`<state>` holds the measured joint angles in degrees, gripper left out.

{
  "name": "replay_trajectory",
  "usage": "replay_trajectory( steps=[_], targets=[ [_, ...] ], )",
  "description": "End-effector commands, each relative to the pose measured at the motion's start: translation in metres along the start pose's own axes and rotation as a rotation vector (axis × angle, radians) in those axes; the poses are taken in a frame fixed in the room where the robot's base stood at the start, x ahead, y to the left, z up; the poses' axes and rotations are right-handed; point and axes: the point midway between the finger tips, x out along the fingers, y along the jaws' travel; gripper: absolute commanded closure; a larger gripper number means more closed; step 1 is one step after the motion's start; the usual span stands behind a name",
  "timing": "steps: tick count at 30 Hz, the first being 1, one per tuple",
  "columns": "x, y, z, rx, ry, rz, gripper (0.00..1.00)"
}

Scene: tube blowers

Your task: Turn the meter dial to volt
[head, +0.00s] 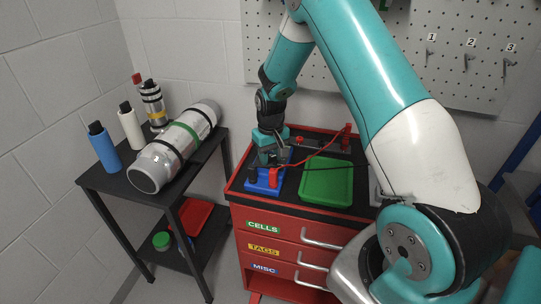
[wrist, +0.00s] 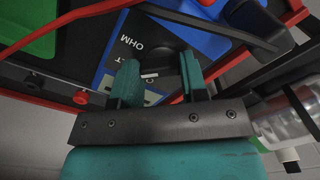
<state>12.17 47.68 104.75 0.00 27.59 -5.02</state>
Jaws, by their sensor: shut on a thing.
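The blue meter (head: 262,186) lies on top of the red cabinet in the head view, with my gripper (head: 271,158) down over it.
A red plug (head: 274,177) and a black plug stand at the meter's front, with leads running right. A green tray (head: 327,182) lies right of the meter. A black side table (head: 115,180) at left holds a metal cylinder (head: 176,147) and several bottles.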

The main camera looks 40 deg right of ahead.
Motion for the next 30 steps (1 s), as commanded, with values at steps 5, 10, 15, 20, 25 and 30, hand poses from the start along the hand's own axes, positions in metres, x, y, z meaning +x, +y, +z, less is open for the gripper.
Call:
replay_trajectory(
  steps=[5,10,15,20,25,30],
  targets=[
    [-0.001,0.0,0.0,-0.001,0.002,0.0,0.84],
    [-0.001,0.0,-0.001,-0.001,0.002,0.0,0.42],
    [0.0,0.0,0.0,-0.002,0.001,0.0,0.34],
    [-0.001,0.0,0.0,-0.002,0.001,0.0,0.34],
    [-0.017,0.0,-0.001,-0.002,0.004,0.0,0.34],
    [-0.056,0.0,-0.001,-0.002,0.008,0.001,0.34]
  ],
)
